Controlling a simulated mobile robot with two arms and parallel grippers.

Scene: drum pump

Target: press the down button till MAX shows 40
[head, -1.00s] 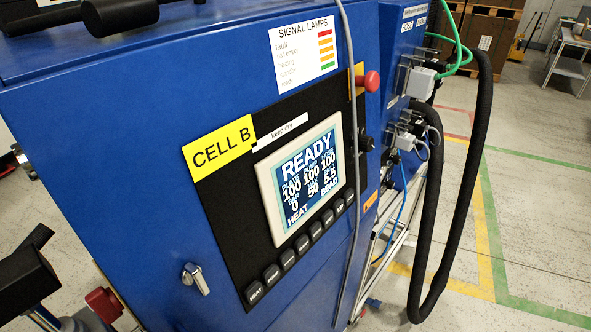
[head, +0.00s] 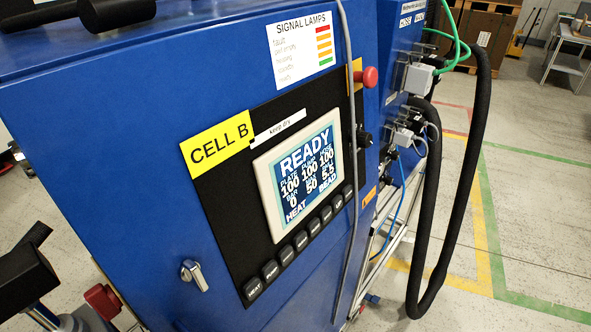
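The display (head: 300,178) on the blue cabinet reads READY. Its upper row shows 100, 100 and 100. The lower row shows 0, 50 and 5.5; the small label above the 50 is too blurred to read surely. HEAT and BEAD stand along the bottom. A slanting row of several dark buttons (head: 301,240) runs below the display. The lowest left one reads HEAT (head: 254,289). The labels toward the upper right are small, and I cannot surely tell which is the down button. Neither of my grippers is seen at the panel.
A grey cable (head: 352,120) hangs in front of the panel, close to the right end of the button row. A red knob (head: 370,76) and a black knob (head: 364,139) stick out at right. A metal latch (head: 194,274) is at lower left. A thick black hose (head: 430,200) loops at right.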

